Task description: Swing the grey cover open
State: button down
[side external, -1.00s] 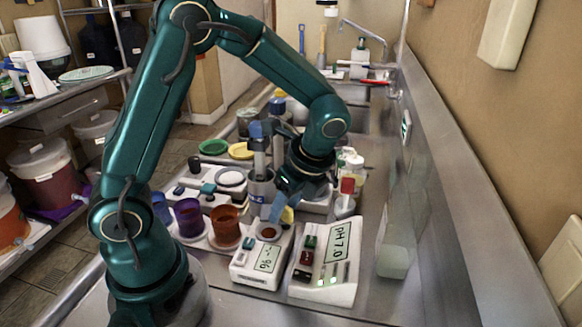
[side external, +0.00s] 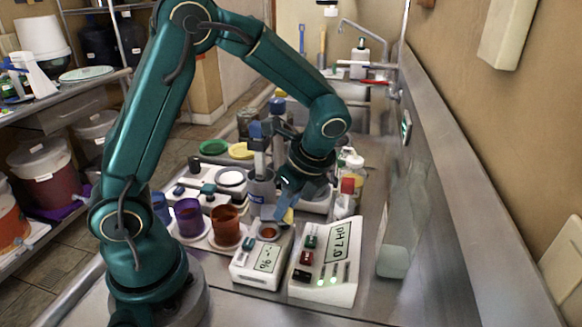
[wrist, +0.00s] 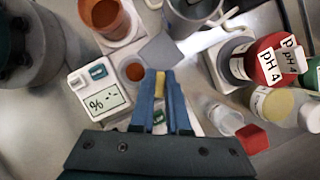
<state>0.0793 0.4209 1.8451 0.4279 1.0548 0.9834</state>
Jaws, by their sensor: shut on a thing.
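The grey cover (wrist: 160,51) is a flat square plate in the wrist view, raised clear of the round brown well (wrist: 135,72) of the white meter (wrist: 99,89) with a "%" display. In the side view the meter (side external: 262,258) stands at the front, its well uncovered. My gripper (wrist: 160,82) has its blue fingers closed on a small yellow tab (wrist: 160,88) at the cover's near edge. In the side view my gripper (side external: 282,208) is just above and behind the meter. The cover's hinge is hidden.
Orange (side external: 225,224) and purple (side external: 187,216) cups stand left. A red-capped bottle (side external: 346,190) is close right of my gripper. A grey metal mug (side external: 262,188) stands behind. Bare steel lies in front.

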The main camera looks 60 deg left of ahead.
dwell(0.8)
jog(key=m+t, duration=0.1)
jog(key=m, duration=0.2)
dwell(0.3)
jog(key=c, duration=0.9)
grip_release()
jog(key=shift+v, duration=2.6)
jog(key=shift+r, duration=0.1)
